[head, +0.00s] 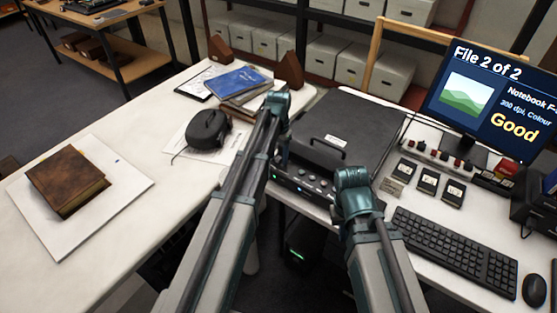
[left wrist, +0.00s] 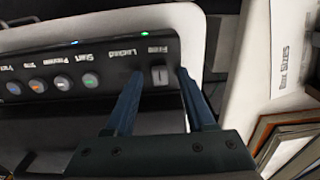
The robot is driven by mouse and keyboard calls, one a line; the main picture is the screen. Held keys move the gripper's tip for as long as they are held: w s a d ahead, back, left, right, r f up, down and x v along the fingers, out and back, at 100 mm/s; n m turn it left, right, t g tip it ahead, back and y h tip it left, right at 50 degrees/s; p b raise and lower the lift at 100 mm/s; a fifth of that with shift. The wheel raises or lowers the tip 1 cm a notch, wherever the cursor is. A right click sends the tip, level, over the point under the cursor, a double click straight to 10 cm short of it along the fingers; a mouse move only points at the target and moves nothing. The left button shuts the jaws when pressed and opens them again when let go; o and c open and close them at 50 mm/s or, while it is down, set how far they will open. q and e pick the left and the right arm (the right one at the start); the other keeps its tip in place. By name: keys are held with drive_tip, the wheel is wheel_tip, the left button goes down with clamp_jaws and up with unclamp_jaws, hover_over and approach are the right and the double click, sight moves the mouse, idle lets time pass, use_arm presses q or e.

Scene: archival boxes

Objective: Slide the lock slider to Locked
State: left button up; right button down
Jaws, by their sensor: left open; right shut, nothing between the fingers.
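The lock slider (left wrist: 160,75) is a small pale knob on the dark front panel (left wrist: 60,75) of the scanner. In the left wrist view it sits under the label Free, with the label Locked to its left. My left gripper (left wrist: 160,85) is open, its two fingertips appearing on either side of the slider; I cannot tell whether they touch it. In the head view my left gripper (head: 281,158) is at the scanner's front, mostly hidden by its arm. My right gripper (head: 338,216) is shut, low before the scanner's right front and largely hidden by its wrist.
The scanner's closed lid (head: 340,125) is behind the panel. Several round buttons (left wrist: 90,81) line the panel left of the slider. A keyboard (head: 450,250) and black cartridges (head: 428,182) lie right. A brown book (head: 65,180) lies on a white board at left.

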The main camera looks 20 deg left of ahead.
use_arm(q)
clamp_jaws()
idle(1.4)
